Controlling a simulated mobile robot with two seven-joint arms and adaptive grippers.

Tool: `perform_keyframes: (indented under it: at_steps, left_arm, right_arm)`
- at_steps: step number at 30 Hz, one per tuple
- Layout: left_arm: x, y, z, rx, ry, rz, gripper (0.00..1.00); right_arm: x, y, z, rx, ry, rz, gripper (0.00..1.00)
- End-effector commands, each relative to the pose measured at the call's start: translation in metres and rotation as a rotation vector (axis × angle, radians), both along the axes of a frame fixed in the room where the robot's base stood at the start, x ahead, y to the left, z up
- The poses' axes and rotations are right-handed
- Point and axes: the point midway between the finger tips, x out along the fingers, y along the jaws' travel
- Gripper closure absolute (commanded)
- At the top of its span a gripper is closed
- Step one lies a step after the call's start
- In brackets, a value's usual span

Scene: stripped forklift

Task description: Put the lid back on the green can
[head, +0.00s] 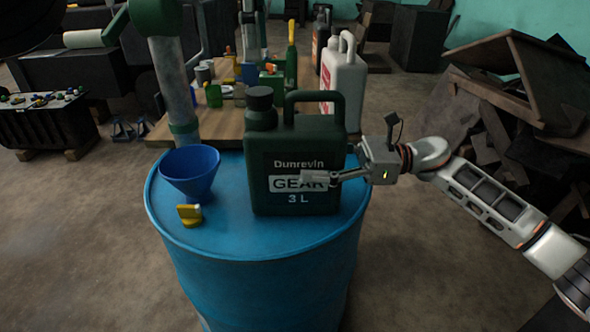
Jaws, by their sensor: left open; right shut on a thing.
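The dark green can (295,150), labelled "Dunrevin GEAR 3 L", stands upright on the blue drum (265,240). A dark ribbed lid (259,98) sits on its neck at the upper left; I cannot tell whether it is tight. My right gripper (322,179) comes in from the right and is shut on the can's right side, one finger lying across the front by the label. The other finger is hidden behind the can. My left gripper is not recognisable in view; a dark blurred shape fills the top left corner.
A blue funnel (190,172) and a small yellow piece (189,215) stand left of the can on the drum. Behind is a wooden bench (222,125) with several bottles and a white jug (344,80). Dark boards (520,80) are heaped at the right. The drum's front is clear.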

Motion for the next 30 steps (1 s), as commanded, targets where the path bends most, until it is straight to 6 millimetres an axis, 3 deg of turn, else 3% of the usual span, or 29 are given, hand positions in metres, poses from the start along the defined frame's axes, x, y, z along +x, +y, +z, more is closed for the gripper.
perform_keyframes:
  at_steps: [14,30]
  left_arm:
    - [0.000,0.001,-0.010,0.003,0.006,0.001,0.49]
    - [0.000,0.000,-0.070,0.001,0.005,0.000,0.49]
  right_arm:
    - [0.000,0.000,0.000,0.000,0.000,0.000,0.94]
    - [0.000,0.000,0.000,0.000,0.000,0.000,0.94]
